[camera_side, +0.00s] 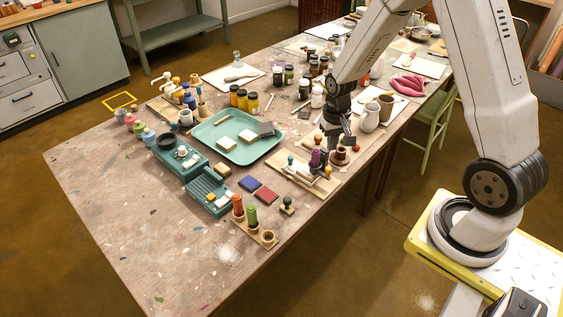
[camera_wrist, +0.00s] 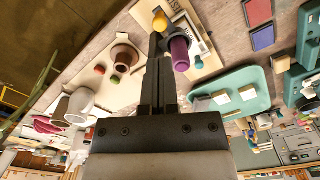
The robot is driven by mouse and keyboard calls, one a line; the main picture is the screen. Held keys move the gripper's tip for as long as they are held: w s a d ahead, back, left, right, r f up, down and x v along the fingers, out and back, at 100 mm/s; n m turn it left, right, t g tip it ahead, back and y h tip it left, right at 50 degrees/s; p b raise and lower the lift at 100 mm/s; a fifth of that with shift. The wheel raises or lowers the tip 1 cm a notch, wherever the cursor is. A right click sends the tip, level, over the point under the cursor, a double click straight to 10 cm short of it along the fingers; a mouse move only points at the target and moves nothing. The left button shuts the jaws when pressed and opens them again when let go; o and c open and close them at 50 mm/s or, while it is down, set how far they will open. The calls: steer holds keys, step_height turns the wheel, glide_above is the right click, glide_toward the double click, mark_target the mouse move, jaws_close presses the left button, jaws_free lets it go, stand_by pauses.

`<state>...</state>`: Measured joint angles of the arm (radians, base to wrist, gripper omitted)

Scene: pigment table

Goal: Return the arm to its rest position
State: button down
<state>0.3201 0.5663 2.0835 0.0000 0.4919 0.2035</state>
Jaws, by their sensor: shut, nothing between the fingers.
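My gripper (camera_side: 332,138) hangs from my arm over the right part of the cluttered table (camera_side: 110,220), pointing down. In the wrist view its two fingers (camera_wrist: 157,45) are pressed together with nothing between them. A purple bottle-like piece (camera_side: 315,158) stands just below and left of it in the side view. The same purple piece (camera_wrist: 180,50) shows beside the fingertips in the wrist view. I cannot tell how high the fingers are above it, or whether they touch anything.
A teal tray (camera_side: 215,152) with pale blocks lies left of my gripper. A white pitcher (camera_side: 370,116) and a brown cup (camera_side: 386,106) stand to its right. Several dark jars stand behind. The table's near left corner is mostly clear.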

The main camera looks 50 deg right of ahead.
steer(key=s+a+r+n+t, duration=0.1)
steer(key=s+a+r+n, duration=0.2)
steer(key=a, duration=0.3)
steer(key=s+a+r+n+t, duration=0.1)
steer(key=s+a+r+n, duration=0.2)
steer(key=s+a+r, duration=0.2)
steer(key=shift+a+r+t, duration=0.3)
steer(key=shift+a+r, duration=0.1)
steer(key=shift+a, duration=0.1)
